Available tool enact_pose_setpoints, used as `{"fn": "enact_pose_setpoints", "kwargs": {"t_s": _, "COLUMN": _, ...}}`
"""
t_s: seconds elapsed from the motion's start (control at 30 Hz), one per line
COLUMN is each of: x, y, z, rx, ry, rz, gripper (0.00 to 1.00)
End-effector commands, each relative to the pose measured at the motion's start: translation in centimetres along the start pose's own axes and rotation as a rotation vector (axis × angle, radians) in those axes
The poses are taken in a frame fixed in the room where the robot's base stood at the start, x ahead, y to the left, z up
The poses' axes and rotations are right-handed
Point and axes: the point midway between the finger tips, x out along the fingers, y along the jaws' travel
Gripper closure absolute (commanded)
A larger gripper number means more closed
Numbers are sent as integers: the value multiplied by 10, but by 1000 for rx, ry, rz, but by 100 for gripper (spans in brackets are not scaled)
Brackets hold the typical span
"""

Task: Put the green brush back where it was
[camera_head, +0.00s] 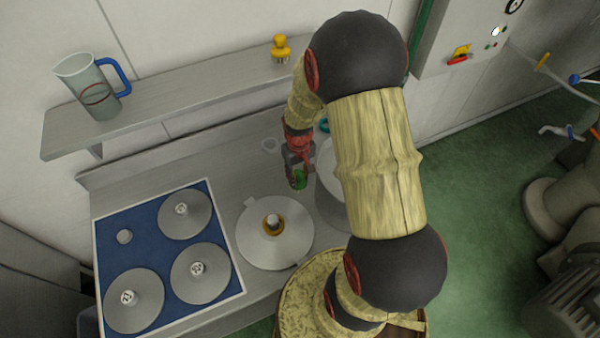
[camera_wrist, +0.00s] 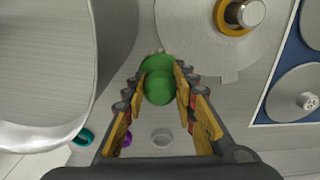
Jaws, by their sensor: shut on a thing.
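The green brush (camera_head: 300,180) is in my gripper (camera_head: 297,172), above the grey counter between the lidded round plate and the large metal pot. In the wrist view the green brush (camera_wrist: 160,82) sits between the two yellow-padded fingers, which are shut on it. Its lower end is mostly hidden in that view, and I cannot tell whether it touches the counter. A yellow brush-like thing (camera_head: 281,48) stands on the wall shelf (camera_head: 190,92). A small pale ring (camera_head: 269,144) lies on the counter behind my gripper; it also shows in the wrist view (camera_wrist: 162,137).
The metal pot (camera_wrist: 40,70) stands close beside my gripper. A round metal plate with a brass-ringed knob (camera_head: 272,245) is on the other side. A blue mat (camera_head: 150,233) holds several knobbed discs. A jug (camera_head: 90,85) stands on the shelf. A teal ring (camera_wrist: 84,137) lies near the pot.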

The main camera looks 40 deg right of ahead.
Motion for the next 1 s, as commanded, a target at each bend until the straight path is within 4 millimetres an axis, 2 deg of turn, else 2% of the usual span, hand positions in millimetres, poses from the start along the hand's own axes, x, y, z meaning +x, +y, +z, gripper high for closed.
{"fn": "enact_pose_setpoints", "kwargs": {"t_s": 0.2, "x": 21, "y": 22, "z": -37, "rx": 2, "ry": -3, "rz": 0, "gripper": 96}}
{"fn": "enact_pose_setpoints", "kwargs": {"t_s": 0.33, "x": 45, "y": 29, "z": -50, "rx": 0, "ry": -5, "rz": -1, "gripper": 96}}
{"fn": "enact_pose_setpoints", "kwargs": {"t_s": 0.5, "x": 66, "y": 38, "z": -66, "rx": 1, "ry": -2, "rz": 0, "gripper": 96}}
{"fn": "enact_pose_setpoints", "kwargs": {"t_s": 0.77, "x": 78, "y": 42, "z": -74, "rx": 1, "ry": -2, "rz": 0, "gripper": 96}}
{"fn": "enact_pose_setpoints", "kwargs": {"t_s": 1.0, "x": 107, "y": 43, "z": -75, "rx": 0, "ry": -4, "rz": -1, "gripper": 96}}
